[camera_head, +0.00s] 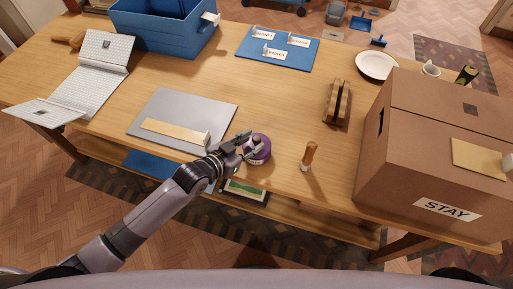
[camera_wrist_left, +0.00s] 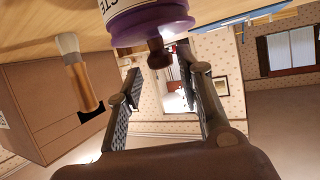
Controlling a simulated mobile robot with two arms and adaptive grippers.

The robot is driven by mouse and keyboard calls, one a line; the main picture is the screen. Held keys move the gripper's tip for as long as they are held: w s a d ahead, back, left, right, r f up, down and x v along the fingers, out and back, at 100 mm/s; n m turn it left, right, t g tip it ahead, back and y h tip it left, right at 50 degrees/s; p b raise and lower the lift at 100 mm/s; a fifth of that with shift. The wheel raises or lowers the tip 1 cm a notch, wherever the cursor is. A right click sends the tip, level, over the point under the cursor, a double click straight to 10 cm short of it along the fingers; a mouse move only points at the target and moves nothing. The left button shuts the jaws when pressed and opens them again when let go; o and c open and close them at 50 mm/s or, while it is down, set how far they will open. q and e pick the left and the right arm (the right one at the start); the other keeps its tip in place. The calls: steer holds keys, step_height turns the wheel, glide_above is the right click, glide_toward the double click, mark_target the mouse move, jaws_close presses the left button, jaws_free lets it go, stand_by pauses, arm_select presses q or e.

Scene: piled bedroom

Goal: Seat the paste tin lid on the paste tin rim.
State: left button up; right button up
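The purple paste tin (camera_head: 262,158) stands near the front edge of the table. In the left wrist view, its white label (camera_wrist_left: 124,8) is partly cut off by the top edge. The purple lid (camera_wrist_left: 152,26) lies against the tin's top, with a dark brown knob (camera_wrist_left: 158,54); I cannot tell whether it sits fully flush. My left gripper (camera_head: 251,145) is at the tin's top. In the wrist view its two fingers (camera_wrist_left: 158,76) are spread apart, one on each side of the knob, with gaps visible. My right gripper is not in view.
A wooden-handled brush (camera_head: 308,157) stands right of the tin. A large cardboard box (camera_head: 400,150) fills the right side. A grey mat (camera_head: 170,108) with a wooden strip lies left. A wooden block stand (camera_head: 338,100) is behind. The table's centre is clear.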

arm_select(q)
steer(key=o, duration=0.5)
steer(key=c, duration=0.5)
stand_by(0.3)
steer(key=shift+p+v, duration=0.85)
steer(key=shift+v, duration=0.1)
steer(key=p+v, duration=0.4)
steer(key=v, duration=0.3)
steer(key=shift+p, duration=0.3)
